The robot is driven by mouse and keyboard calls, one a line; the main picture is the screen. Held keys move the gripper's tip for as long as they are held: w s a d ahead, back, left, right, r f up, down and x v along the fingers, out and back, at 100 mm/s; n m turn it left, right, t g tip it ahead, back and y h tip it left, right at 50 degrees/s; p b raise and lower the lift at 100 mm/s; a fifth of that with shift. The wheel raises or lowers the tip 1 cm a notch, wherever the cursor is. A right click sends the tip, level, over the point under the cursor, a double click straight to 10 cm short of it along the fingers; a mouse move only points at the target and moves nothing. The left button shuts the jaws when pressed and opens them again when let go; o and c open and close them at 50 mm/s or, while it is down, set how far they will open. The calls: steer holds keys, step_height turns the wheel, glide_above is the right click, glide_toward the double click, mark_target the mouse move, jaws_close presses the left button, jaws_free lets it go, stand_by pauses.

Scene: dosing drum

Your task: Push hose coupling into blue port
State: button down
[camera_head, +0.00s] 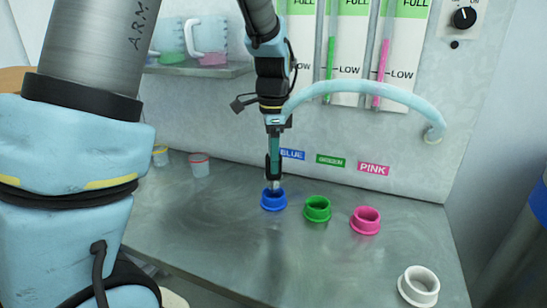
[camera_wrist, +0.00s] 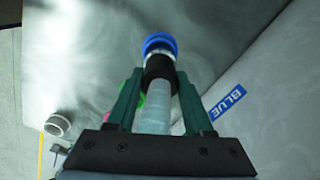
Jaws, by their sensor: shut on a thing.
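My gripper (camera_head: 274,153) points straight down and is shut on the hose coupling. The coupling has a black collar and a silver tip (camera_head: 275,187). In the wrist view its black collar (camera_wrist: 160,69) sits between my two green fingers (camera_wrist: 159,82). The blue port (camera_head: 273,202) is an upright ring on the bench, right below the coupling. In the wrist view the blue port (camera_wrist: 159,40) lies in line with the silver tip. The tip is at the port's mouth; how deep it sits is hidden. The pale hose (camera_head: 350,85) arches from my gripper to the wall panel.
A green port (camera_head: 317,209) and a pink port (camera_head: 365,220) stand to the right of the blue one. A white ring (camera_head: 419,286) stands at the front right. Labels, including BLUE (camera_head: 292,154), are on the wall behind. Two small cups (camera_head: 199,165) stand at the back left.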

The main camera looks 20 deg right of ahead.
steer(key=shift+f, duration=0.3)
stand_by(0.4)
steer(key=shift+f+b, duration=0.4)
steer(key=shift+f, duration=0.1)
steer(key=shift+f, duration=0.15)
steer(key=shift+f+b, duration=0.7)
steer(key=shift+f, duration=0.25)
steer(key=shift+c, duration=1)
jaws_free()
steer(key=shift+r, duration=0.1)
